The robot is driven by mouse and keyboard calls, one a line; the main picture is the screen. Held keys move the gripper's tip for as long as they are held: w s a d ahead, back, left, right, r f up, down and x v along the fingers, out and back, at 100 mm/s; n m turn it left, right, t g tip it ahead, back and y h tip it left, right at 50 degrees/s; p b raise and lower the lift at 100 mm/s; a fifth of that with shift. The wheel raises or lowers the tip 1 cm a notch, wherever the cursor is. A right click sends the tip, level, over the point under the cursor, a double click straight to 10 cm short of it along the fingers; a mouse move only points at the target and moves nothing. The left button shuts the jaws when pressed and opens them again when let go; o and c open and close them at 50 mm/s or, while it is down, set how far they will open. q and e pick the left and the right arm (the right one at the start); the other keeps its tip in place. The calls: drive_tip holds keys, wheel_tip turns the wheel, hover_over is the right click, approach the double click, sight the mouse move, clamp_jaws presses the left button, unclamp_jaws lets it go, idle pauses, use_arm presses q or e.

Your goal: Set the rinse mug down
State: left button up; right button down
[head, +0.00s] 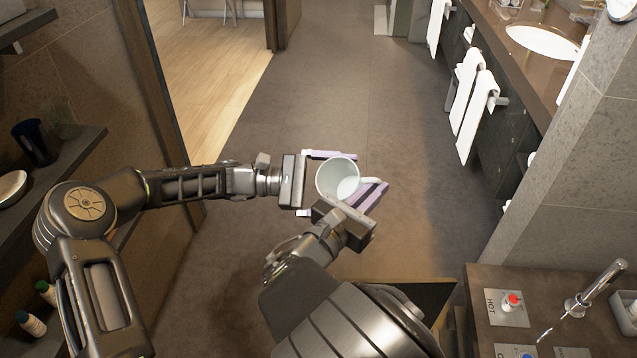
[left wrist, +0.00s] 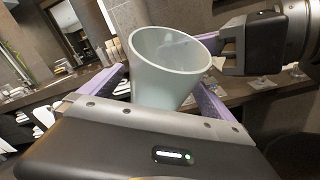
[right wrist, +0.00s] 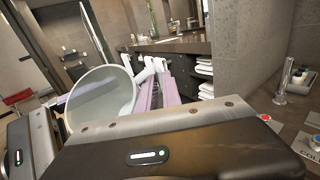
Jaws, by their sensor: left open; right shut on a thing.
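The rinse mug (head: 336,178) is pale grey-green and is held up in the air over the floor, its open mouth facing the head camera. My right gripper (head: 372,195) has its purple fingers shut on the mug's handle side. My left gripper (head: 318,184) is open, with its fingers on either side of the mug body; I cannot tell whether they touch it. The mug also stands between the fingers in the left wrist view (left wrist: 168,70) and shows at left in the right wrist view (right wrist: 100,98). The inside looks empty apart from a bright patch at the bottom.
A vanity with a basin (head: 542,42) and hanging towels (head: 466,90) is at upper right. Shelves (head: 60,165) with a dark cup (head: 36,142) and bottles stand at left. The middle floor is clear.

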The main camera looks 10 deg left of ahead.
use_arm(q)
drive_tip(key=shift+w+d, duration=0.1)
drive_tip(key=shift+d, duration=0.85)
drive_tip(key=c, duration=1.5)
use_arm(e)
drive_tip(key=c, duration=1.4)
unclamp_jaws()
drive_tip(key=shift+c, duration=0.2)
drive_tip(key=shift+a, duration=0.1)
use_arm(q)
drive_tip(key=shift+s+d, duration=0.15)
drive_tip(key=shift+s, duration=0.05)
use_arm(e)
drive_tip(key=shift+a, duration=0.1)
